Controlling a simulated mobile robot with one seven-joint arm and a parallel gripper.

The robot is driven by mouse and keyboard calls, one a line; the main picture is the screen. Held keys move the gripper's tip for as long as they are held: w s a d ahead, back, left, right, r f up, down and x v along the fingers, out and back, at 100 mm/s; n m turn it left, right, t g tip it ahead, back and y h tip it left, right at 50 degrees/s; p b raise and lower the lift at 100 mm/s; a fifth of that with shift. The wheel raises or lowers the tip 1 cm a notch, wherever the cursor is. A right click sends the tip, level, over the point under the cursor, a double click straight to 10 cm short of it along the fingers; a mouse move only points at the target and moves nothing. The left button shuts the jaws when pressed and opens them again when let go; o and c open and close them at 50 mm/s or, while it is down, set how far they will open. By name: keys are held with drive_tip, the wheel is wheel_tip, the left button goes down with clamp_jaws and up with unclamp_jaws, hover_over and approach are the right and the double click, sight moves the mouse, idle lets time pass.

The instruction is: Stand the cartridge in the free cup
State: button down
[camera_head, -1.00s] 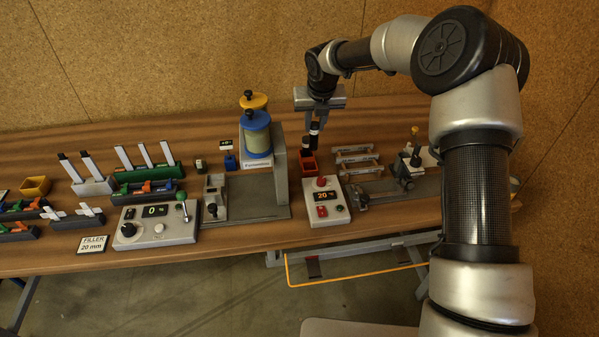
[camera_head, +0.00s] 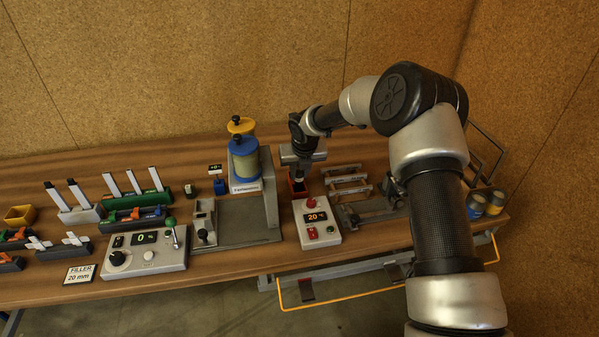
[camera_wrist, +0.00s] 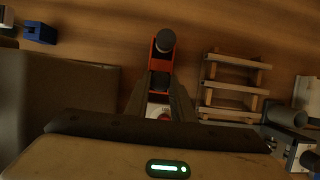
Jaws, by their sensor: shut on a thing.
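My gripper (camera_head: 299,172) points down over a small orange-red holder (camera_head: 297,188) to the right of the spool stand. In the wrist view my gripper (camera_wrist: 162,82) is shut on a dark thing, which I take to be the cartridge (camera_wrist: 160,80); my fingers hide most of it. The holder also shows there as a red frame (camera_wrist: 153,55). A dark, round-topped cylinder (camera_wrist: 165,40) stands at its far end. I cannot tell whether the held cartridge is inside a cup or just above it.
A control box (camera_head: 317,222) reading 20 stands just in front of the holder. Another control panel (camera_head: 145,252) stands further left.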

drive_tip(key=shift+f, duration=0.1)
drive_tip(key=shift+f, duration=0.15)
drive_tip(key=c, duration=1.5)
unclamp_jaws()
